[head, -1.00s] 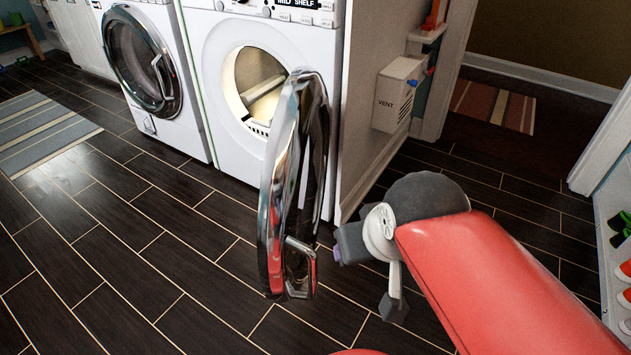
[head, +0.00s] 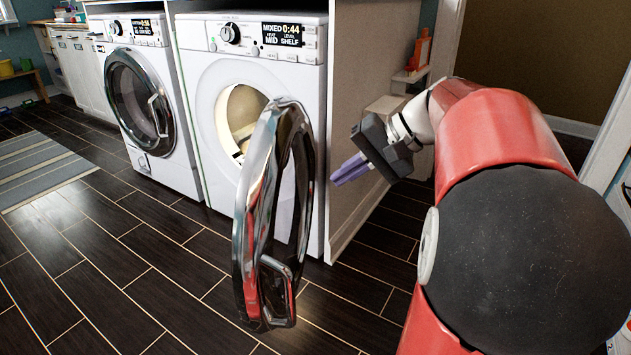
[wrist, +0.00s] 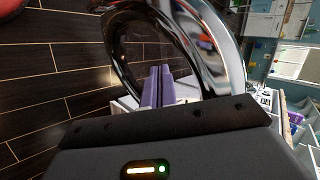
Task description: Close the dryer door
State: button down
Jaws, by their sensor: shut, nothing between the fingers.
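The dryer (head: 302,90) is the white machine on the right, with a lit display on its panel. Its round chrome-rimmed door (head: 243,215) stands wide open, swung out toward me, with the handle (head: 280,290) low on it. The pale drum opening shows behind the door. My gripper (head: 340,176) is shut and empty, to the right of the door and apart from it in the head view. Its purple fingers point left. In the wrist view the fingers (wrist: 158,85) show in front of the door's chrome rim (wrist: 205,60); whether they touch it I cannot tell.
A similar machine (head: 150,110) with its round door shut stands left of the dryer. A side panel (head: 358,120) flanks the dryer on the right. Dark tiled floor (head: 110,260) is free in front, with a striped mat (head: 40,165) at the left.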

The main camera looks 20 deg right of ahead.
aim_at(276, 204)
jog(key=shift+w+a+r+x, duration=0.15)
jog(key=shift+a+r+x, duration=0.15)
jog(key=shift+x, duration=1.65)
jog(key=shift+w+a+r+x, duration=0.2)
jog(key=shift+r+x, duration=0.15)
jog(key=shift+x, duration=1.55)
jog(key=shift+w+a+r+x, duration=0.15)
jog(key=shift+a+r+x, duration=0.2)
jog(key=shift+x, duration=1.6)
